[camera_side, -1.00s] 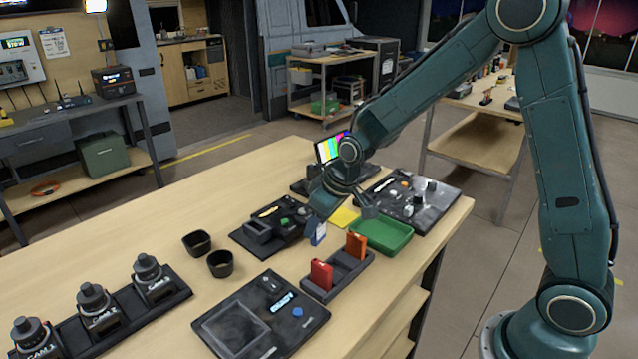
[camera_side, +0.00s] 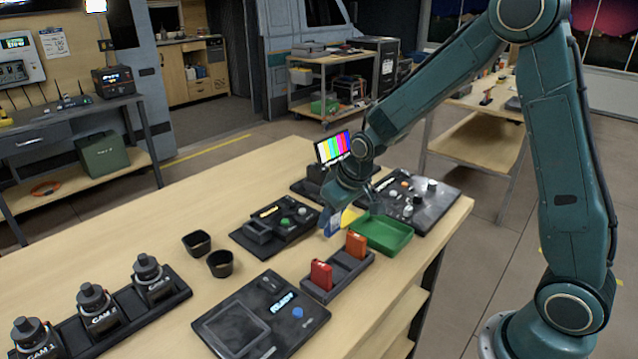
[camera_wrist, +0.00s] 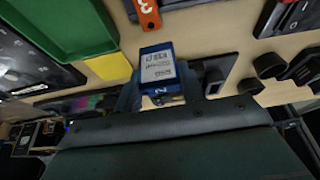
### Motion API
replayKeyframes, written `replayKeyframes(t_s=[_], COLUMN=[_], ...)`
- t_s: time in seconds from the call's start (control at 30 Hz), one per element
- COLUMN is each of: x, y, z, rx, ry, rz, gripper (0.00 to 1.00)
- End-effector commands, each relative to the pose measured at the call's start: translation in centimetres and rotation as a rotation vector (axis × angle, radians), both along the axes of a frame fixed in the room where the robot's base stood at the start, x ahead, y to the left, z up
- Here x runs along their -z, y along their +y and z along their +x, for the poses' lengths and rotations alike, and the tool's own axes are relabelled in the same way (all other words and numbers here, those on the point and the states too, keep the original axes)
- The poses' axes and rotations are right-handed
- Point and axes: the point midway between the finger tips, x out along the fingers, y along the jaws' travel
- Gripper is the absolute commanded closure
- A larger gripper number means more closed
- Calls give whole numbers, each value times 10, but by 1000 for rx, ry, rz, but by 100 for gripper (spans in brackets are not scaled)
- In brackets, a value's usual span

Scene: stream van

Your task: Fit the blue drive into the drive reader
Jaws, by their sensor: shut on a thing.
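The blue drive (camera_side: 331,226) is held in my gripper (camera_side: 341,207), above the bench and right of the drive reader. In the wrist view the blue drive (camera_wrist: 158,67) shows a pale label and a "2", between the fingers of my gripper (camera_wrist: 160,88). The drive reader appears to be the dark panel (camera_side: 268,252) with a raised slotted block, a small lit display and green and white knobs. The drive is apart from it. The drive's lower end is clear of the rack in the side view.
A dark rack (camera_side: 318,293) holds a red drive (camera_side: 321,274) and an orange drive (camera_side: 356,244). A green tray (camera_side: 383,234) and a yellow pad (camera_side: 350,217) are close to my gripper. Two black cups (camera_side: 219,263) stand left of the reader.

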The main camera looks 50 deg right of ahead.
Motion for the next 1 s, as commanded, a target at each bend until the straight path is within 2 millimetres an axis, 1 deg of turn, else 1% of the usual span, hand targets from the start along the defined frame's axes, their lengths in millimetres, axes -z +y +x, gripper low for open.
replayKeyframes(t_s=[0.03, 0.1, 0.27, 0.37, 0.5, 0.7, 1.0], x=[-8, -18, -33, -40, -48, -60, -73], y=[-9, -15, -8, 2, 21, 49, 83], z=[1, 7, 29, 45, 67, 96, 125], rx=[-3, -37, -149, -227, -350, -545, -862], ry=[-4, -6, -3, -2, -2, -2, -4], rz=[0, 1, 4, 5, 7, 11, 18], gripper=[87, 87, 87, 87, 87, 87, 87])
